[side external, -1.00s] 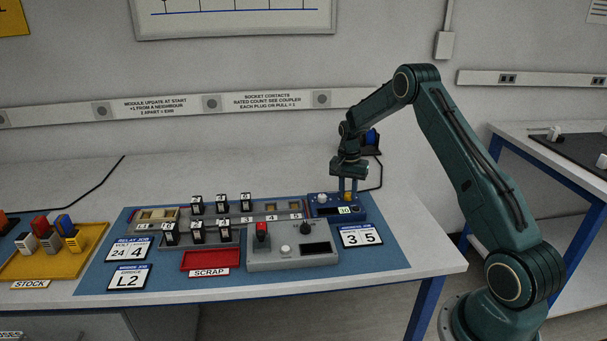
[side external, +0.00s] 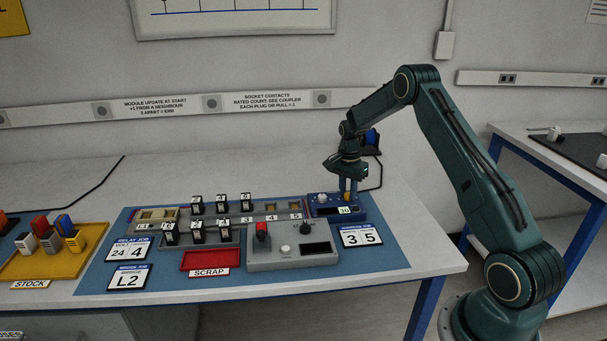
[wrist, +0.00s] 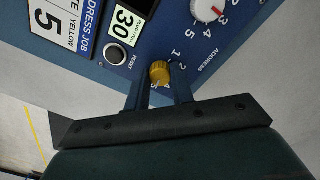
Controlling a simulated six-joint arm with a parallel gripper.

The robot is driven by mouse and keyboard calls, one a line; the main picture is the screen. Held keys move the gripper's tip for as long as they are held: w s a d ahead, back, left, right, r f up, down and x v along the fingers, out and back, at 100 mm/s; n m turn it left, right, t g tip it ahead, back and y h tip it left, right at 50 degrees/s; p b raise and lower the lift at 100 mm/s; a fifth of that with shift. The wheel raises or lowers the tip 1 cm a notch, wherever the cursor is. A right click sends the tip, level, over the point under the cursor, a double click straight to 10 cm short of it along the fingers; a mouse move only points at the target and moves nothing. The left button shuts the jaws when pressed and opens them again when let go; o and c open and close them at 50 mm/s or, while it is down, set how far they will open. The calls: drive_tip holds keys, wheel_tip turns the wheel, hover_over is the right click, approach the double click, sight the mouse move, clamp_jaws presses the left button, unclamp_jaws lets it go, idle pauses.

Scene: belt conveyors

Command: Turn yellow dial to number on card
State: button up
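A yellow dial (wrist: 160,72) sits on the blue address box (side external: 322,199), with small numbers around it. A 1 and a 2 can be read beside it in the wrist view; its pointer is hard to make out. My gripper (wrist: 161,88) reaches down onto the dial, one finger on each side, and appears shut on it. The address card (side external: 361,236) reads 3 and 5; in the wrist view the card (wrist: 62,28) shows 5 under YELLOW.
A white dial (wrist: 207,8) with a red pointer, a black reset button (wrist: 115,55) and a display reading 30 (wrist: 124,22) are close to my gripper. A grey console (side external: 288,258) with a red switch stands in front, left of the card.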

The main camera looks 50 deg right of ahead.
sight(346, 193)
drive_tip(key=o, duration=0.4)
drive_tip(key=shift+r, duration=0.15)
drive_tip(key=r, duration=1.3)
drive_tip(key=shift+w+r, duration=0.3)
drive_tip(key=shift+r, duration=0.05)
